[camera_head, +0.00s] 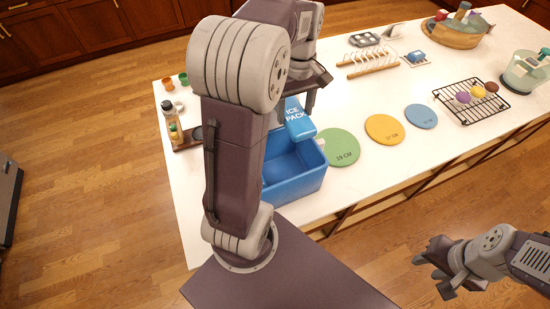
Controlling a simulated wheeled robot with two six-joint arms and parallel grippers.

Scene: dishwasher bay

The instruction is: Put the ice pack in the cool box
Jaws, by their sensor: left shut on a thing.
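The light blue ice pack (298,120), lettered "ICE PACK", is held by my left gripper (294,103) above the back right part of the cool box. The blue cool box (300,183) stands open on the white counter; its left part is hidden behind my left arm. The pack is tilted, and its lower end is near the box's back right rim; I cannot tell whether they touch. My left fingertips are partly hidden by the arm. My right gripper (436,272) is off the counter's front edge at lower right, with its fingers apart and empty.
A green disc (342,150), an orange disc (384,129) and a blue disc (421,116) lie right of the box. Further right is a black cooling rack (470,117) with small items. A wooden rack (372,66) stands behind. Bottles and a tray (187,142) are at left.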

